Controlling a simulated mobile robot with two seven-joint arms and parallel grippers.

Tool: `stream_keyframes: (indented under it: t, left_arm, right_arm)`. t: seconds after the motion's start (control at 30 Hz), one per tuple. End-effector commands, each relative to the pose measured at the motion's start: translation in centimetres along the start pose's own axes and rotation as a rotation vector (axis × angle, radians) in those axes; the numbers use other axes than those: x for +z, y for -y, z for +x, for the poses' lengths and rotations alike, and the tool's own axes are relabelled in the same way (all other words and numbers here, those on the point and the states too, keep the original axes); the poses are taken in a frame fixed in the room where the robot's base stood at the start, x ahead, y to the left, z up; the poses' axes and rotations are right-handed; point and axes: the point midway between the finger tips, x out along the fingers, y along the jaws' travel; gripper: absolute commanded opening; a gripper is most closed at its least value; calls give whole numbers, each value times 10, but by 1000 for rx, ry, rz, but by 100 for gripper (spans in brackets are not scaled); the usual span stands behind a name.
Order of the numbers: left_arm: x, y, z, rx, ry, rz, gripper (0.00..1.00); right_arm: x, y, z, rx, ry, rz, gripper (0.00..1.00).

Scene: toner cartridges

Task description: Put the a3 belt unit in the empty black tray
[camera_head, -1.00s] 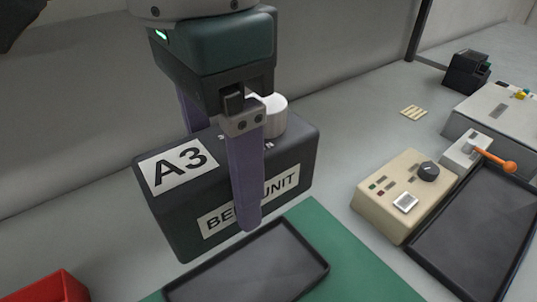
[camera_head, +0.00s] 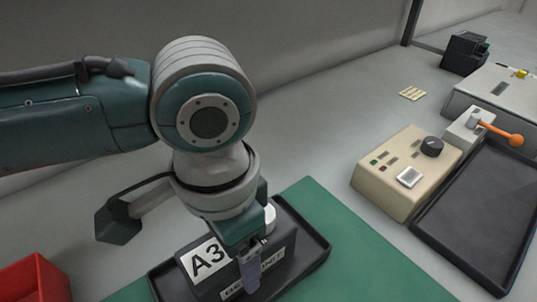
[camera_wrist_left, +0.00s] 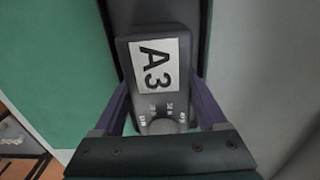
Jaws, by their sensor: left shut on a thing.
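The A3 belt unit (camera_head: 283,238), a dark grey box with white A3 and BELT UNIT labels and a white knob, sits within the outline of the black tray (camera_head: 318,249) on the green mat. Whether it rests on the tray floor I cannot tell. My left gripper (camera_head: 250,272) points down over it, its purple fingers on either side, shut on it. In the left wrist view the belt unit (camera_wrist_left: 157,105) lies between both fingers, with the tray (camera_wrist_left: 205,45) visible beyond and beside it. My right gripper is not in view.
A green mat (camera_head: 365,265) lies under the tray. A beige control box (camera_head: 400,165) with a dark knob and a larger dark tray (camera_head: 480,215) stand to the right. An orange-handled lever (camera_head: 502,135) is behind that tray. A red bin (camera_head: 35,280) is at bottom left.

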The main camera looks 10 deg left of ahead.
Motion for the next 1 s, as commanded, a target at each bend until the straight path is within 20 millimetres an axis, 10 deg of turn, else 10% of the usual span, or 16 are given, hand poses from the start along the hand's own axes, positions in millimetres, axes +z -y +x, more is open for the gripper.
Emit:
stream_keyframes:
  t: [0.37, 0.4, 0.6, 1.0]
  left_arm:
    - [-1, 0, 4, 0, -2, 0, 0]
    - [0, 0, 4, 0, 0, 1, 77]
    - [0, 0, 4, 0, -1, 0, 99]
    - [-1, 0, -13, -1, -4, 0, 100]
  right_arm:
    - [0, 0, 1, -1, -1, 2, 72]
    - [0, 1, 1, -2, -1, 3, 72]
    - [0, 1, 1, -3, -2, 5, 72]
    - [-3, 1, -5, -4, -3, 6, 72]
